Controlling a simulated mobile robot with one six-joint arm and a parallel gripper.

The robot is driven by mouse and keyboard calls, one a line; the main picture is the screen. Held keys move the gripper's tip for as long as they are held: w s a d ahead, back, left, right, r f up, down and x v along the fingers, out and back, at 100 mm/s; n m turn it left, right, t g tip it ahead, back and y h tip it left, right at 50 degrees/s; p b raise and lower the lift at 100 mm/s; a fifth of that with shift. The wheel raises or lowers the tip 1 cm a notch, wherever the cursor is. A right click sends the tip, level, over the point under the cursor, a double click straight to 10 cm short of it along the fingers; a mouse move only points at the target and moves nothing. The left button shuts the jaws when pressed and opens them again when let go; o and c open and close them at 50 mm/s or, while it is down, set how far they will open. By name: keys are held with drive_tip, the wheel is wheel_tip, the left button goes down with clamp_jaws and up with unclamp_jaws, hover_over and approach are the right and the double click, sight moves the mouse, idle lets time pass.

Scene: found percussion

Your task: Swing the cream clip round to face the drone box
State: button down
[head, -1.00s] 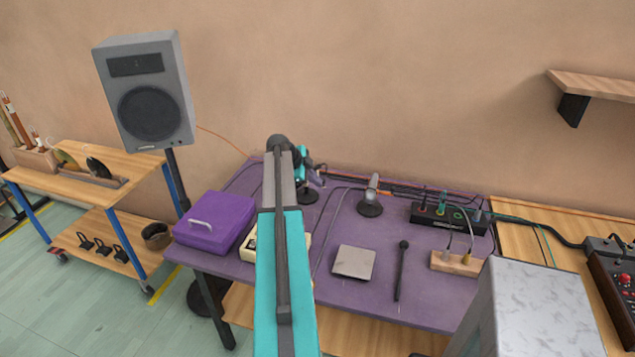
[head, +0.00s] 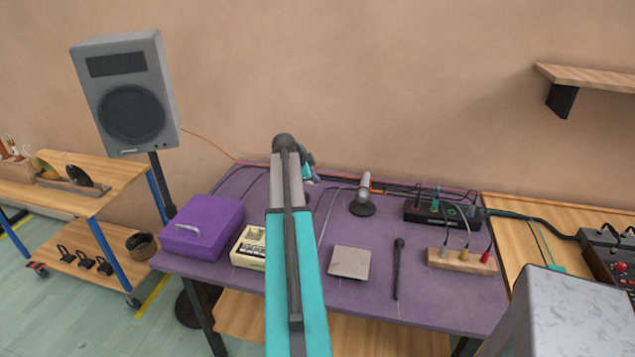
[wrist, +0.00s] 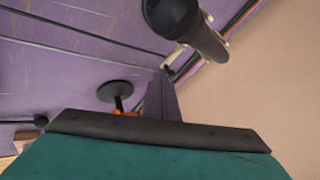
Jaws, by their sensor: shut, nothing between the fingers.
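In the wrist view, a dark microphone (wrist: 205,42) crosses the top, with a cream piece (wrist: 224,37) at its side, which looks like the cream clip. I cannot tell which way the clip faces; in the head view I cannot make it out behind my arm. My gripper (wrist: 163,99) is shut and empty, below the microphone in the wrist picture and apart from it. In the head view its tip (head: 313,181) shows just right of my arm. A cream box with a dark panel (head: 251,246), possibly the drone box, lies left of my arm.
A purple case (head: 203,226) sits at the table's left. Right of my arm are a microphone on a round base (head: 363,193), a grey square plate (head: 350,262), a black stick (head: 397,268) and a black cabled box (head: 442,213). A tall speaker (head: 130,95) stands back left.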

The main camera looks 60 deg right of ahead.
drive_tip(key=shift+s+d+b, duration=0.1)
drive_tip(key=shift+d+b, duration=0.2)
drive_tip(key=shift+b, duration=0.05)
drive_tip(key=shift+w+a, duration=0.1)
drive_tip(key=shift+w, duration=0.1)
drive_tip(key=shift+s, duration=0.1)
drive_tip(key=s+a+r+b, duration=0.1)
drive_tip(key=a+r+b, duration=0.2)
drive_tip(key=a+r, duration=0.5)
drive_tip(key=shift+s+a, duration=0.3)
drive_tip(key=shift+a, duration=0.35)
idle(0.6)
